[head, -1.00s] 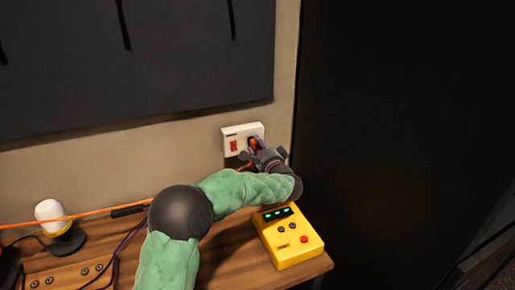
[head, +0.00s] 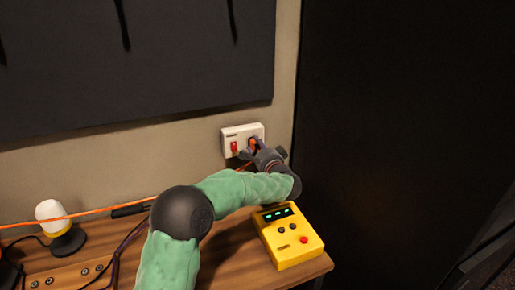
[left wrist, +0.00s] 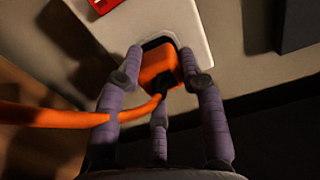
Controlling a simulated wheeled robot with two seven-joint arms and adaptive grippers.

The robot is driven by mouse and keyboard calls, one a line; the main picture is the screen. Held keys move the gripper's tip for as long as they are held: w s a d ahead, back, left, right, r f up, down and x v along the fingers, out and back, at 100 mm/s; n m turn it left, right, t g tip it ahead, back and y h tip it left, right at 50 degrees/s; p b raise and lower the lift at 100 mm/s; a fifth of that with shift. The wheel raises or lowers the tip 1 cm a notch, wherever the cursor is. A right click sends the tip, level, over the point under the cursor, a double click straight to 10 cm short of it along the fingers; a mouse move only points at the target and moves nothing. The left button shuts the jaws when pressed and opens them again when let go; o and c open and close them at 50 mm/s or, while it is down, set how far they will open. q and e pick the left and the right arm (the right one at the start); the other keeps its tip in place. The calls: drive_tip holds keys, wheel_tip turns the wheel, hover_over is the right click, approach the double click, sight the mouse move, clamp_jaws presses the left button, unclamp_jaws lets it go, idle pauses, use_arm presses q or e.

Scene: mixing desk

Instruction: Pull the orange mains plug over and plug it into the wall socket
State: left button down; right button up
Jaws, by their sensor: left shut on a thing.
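The white wall socket (head: 240,139) is on the wall above the desk's right end, with a red switch (head: 234,147) on its left part. My left gripper (head: 255,147) is at the socket's right half. In the left wrist view my left gripper (left wrist: 168,72) is shut on the orange mains plug (left wrist: 158,66), one finger on each side. The plug sits at the dark recess of the socket (left wrist: 190,25); its pins are hidden, so how deep it sits cannot be told. The orange cable (left wrist: 50,115) runs off to the left. My right gripper is not in view.
A yellow box (head: 287,236) with green lights and buttons stands on the desk below my left forearm. A white-topped lamp (head: 50,211) stands at the left. The orange cable (head: 90,210) stretches along the wall. A dark panel (head: 400,120) is at the right.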

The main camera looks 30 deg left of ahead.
use_arm(q)
drive_tip(key=shift+w+a, duration=0.15)
drive_tip(key=shift+a, duration=0.05)
drive_tip(key=c, duration=0.7)
unclamp_jaws()
drive_tip(key=v, duration=1.2)
